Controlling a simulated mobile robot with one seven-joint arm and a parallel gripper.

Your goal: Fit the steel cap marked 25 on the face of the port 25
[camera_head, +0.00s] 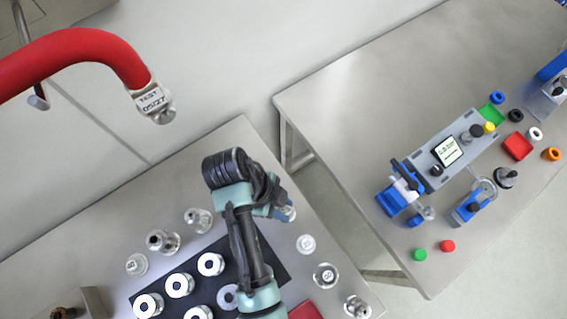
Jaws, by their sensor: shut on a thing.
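My gripper (284,210) is at the end of my bent arm, above the back right of the near table. It is small in the view and partly hidden by my arm. It is shut on a small shiny steel piece (289,213); I cannot read a mark on it. Round steel pieces with markings lie on the table: one right of my arm (307,244), one below it (325,275) and one at the left (136,264). Their numbers are too small to read surely. I cannot tell which thing is the port 25.
A black mat (283,264) holds several white-topped rings, partly behind my arm. Steel fittings (163,242) stand beside it. A red hose (85,45) with a tag hangs at upper left. A gap separates the second table (340,100), which bears blue clamps and coloured rings.

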